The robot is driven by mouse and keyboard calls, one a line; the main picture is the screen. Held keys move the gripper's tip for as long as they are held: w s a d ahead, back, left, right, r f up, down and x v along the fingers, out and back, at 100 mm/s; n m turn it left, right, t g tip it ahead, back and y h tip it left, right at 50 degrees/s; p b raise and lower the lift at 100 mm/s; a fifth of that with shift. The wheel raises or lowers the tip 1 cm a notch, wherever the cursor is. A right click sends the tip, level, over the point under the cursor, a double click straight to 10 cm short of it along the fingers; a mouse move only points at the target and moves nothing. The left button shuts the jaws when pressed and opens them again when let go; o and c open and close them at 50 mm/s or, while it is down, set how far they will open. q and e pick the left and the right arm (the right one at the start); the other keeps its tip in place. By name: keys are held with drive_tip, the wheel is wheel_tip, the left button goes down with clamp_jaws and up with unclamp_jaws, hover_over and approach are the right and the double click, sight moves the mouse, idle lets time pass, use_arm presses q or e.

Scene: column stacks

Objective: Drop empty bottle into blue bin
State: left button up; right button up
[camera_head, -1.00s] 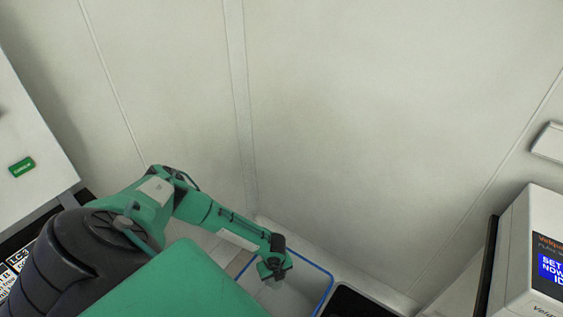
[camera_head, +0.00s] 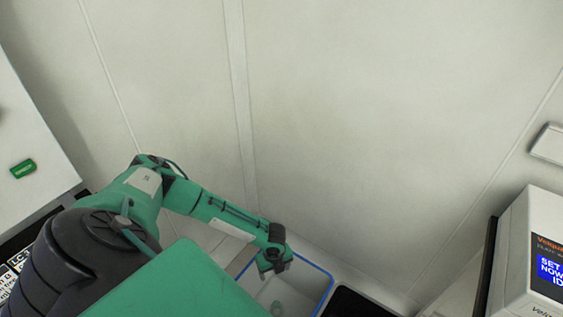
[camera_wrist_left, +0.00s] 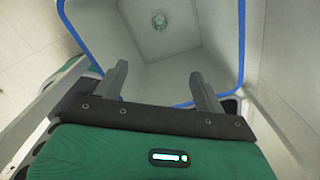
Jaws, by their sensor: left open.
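The bin with the blue rim (camera_head: 331,284) stands below my left gripper (camera_head: 273,267); its blue rim also shows in the left wrist view (camera_wrist_left: 242,45). My right gripper is not in view.
A pale wall (camera_head: 370,120) rises close behind the bin. A dark opening (camera_head: 355,303) lies right of the bin. A white device with a blue screen (camera_head: 550,270) stands at the far right, and a white cabinet (camera_head: 30,130) at the left.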

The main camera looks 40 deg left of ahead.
use_arm(q)
wheel_tip(320, 180, up, 8)
drive_tip(key=shift+r, duration=0.15)
idle(0.5)
